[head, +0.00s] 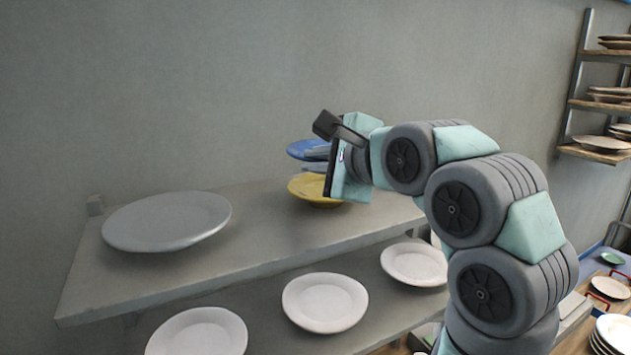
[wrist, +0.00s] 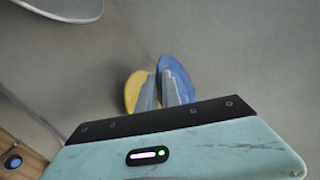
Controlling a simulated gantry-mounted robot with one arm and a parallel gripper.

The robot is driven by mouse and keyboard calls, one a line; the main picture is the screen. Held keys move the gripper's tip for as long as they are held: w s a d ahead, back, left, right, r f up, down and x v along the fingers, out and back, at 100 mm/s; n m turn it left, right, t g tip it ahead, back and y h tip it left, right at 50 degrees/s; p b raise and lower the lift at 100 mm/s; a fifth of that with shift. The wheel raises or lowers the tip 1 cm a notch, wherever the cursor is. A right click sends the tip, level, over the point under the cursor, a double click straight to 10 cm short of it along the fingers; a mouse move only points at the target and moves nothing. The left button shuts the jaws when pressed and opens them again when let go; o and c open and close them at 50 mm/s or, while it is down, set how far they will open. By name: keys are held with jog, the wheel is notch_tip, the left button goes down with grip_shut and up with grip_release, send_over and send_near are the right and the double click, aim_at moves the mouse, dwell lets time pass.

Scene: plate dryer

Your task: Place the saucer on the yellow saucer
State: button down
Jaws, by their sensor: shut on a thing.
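A blue saucer (head: 300,149) is held roughly level by my gripper (head: 313,161), whose fingers appear to pinch its edge. The yellow saucer (head: 317,190) sits on the grey shelf directly below, with a small gap to the blue one. In the wrist view my gripper (wrist: 161,86) shows two grey fingers, with the blue saucer (wrist: 188,82) at the right and the yellow saucer (wrist: 131,92) at the left. The near sides of both saucers are partly hidden by the fingers and my gripper's body.
A large grey plate (head: 165,222) lies on the upper shelf (head: 265,240) to the left. White plates (head: 325,303) lie on the shelf below. A wall (head: 250,90) stands close behind. Racks of plates (head: 600,143) stand at the far right.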

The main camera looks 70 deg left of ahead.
aim_at(315, 199)
jog(key=shift+f+p, duration=0.55)
jog(key=shift+f, duration=1.6)
jog(key=c, duration=2)
grip_release()
jog(key=shift+f, duration=0.15)
jog(key=shift+o, duration=1)
jog(key=b+v, duration=0.3)
jog(key=v, duration=0.9)
